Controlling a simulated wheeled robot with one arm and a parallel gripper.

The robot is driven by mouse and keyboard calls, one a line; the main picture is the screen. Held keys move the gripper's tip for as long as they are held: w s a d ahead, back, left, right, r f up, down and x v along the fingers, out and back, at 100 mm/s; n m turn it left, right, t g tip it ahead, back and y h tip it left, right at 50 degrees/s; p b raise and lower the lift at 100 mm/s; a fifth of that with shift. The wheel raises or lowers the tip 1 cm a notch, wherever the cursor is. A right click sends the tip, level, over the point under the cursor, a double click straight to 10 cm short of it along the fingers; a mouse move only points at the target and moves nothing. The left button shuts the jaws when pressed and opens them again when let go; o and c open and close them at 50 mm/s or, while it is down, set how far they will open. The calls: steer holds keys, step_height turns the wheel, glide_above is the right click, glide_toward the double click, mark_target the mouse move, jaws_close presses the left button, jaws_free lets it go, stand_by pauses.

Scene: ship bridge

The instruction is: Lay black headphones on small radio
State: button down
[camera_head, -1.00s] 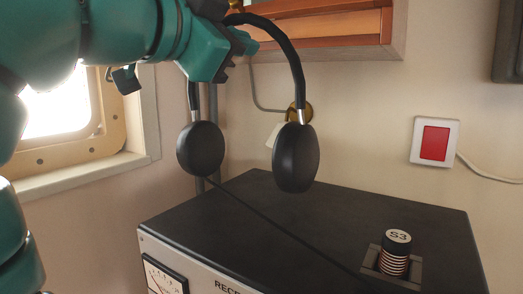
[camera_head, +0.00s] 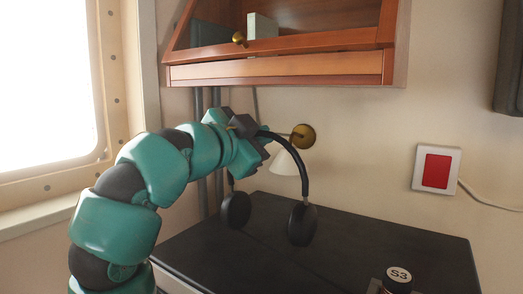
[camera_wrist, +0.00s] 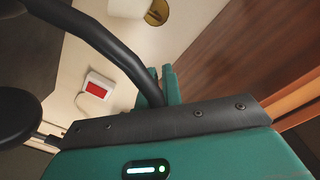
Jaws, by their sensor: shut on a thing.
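The black headphones (camera_head: 303,172) hang from my gripper (camera_head: 262,137), which is shut on their headband. Their two round ear cups hang down over the top of the black radio box (camera_head: 361,232); I cannot tell whether they touch it. In the wrist view the headband (camera_wrist: 112,48) runs up from my gripper (camera_wrist: 165,88), and one ear cup shows at the left edge. The radio's top is flat and mostly bare. Its front panel is largely out of view.
A knob marked S3 (camera_head: 398,277) stands up at the radio's front right. A wooden cabinet (camera_head: 275,71) hangs above my gripper. A brass lamp with a white shade (camera_head: 286,162) is on the wall behind. A red wall switch (camera_head: 436,169) is at the right. A bright window is at the left.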

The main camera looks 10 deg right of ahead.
steer(key=shift+w+d+f+p, duration=0.1)
steer(key=shift+f+p, duration=0.7)
steer(key=shift+f, duration=0.85)
steer(key=c, duration=1.5)
jaws_free()
steer(key=shift+c, duration=0.2)
steer(key=b+v, duration=0.3)
steer(key=v, duration=0.9)
steer(key=shift+b, duration=0.4)
steer(key=o, duration=1.5)
steer(key=shift+o, duration=0.2)
